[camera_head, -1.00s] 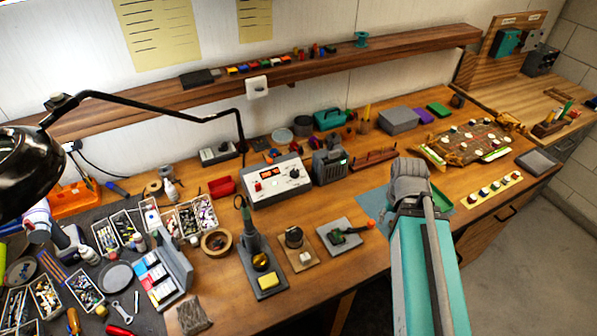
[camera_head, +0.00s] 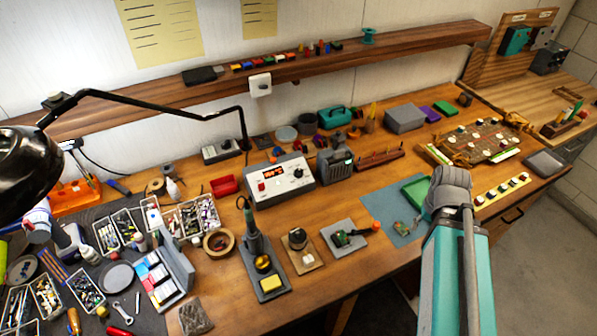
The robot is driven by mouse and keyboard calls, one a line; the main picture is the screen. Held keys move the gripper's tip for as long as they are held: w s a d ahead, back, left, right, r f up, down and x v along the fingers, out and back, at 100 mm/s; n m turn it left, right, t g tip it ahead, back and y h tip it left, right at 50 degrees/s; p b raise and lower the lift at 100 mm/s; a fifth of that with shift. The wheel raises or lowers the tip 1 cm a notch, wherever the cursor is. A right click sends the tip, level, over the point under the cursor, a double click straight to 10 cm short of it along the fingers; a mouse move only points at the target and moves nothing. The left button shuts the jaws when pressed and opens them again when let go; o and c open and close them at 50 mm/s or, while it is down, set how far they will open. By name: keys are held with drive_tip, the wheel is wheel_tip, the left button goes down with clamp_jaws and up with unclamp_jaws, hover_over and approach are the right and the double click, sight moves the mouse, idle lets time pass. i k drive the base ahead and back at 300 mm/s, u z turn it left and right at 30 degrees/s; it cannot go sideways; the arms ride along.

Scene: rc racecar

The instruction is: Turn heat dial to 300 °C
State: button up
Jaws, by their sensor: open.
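The white soldering station (camera_head: 281,190) stands at the middle of the workbench, with a lit red display on its sloping front. A small dark dial (camera_head: 298,173) sits right of the display. The display digits and the dial's markings are too small to read. My teal arm with its grey joint reaches in from the lower right, over the bench's front edge, well to the right of the station. My gripper's fingers do not show; they are hidden or out of frame.
A soldering iron stand (camera_head: 262,262) is in front of the station, and a grey boxy device (camera_head: 335,163) is close on its right. A red tray (camera_head: 224,185) is on its left. A black lamp arm (camera_head: 170,104) stretches above the bench's back left. A wooden shelf (camera_head: 420,48) runs along the wall.

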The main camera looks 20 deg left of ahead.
sight(298, 173)
drive_tip(key=u, duration=0.05)
drive_tip(key=k, duration=1.25)
drive_tip(key=u, duration=0.35)
drive_tip(key=i, duration=1.05)
drive_tip(key=z, duration=0.1)
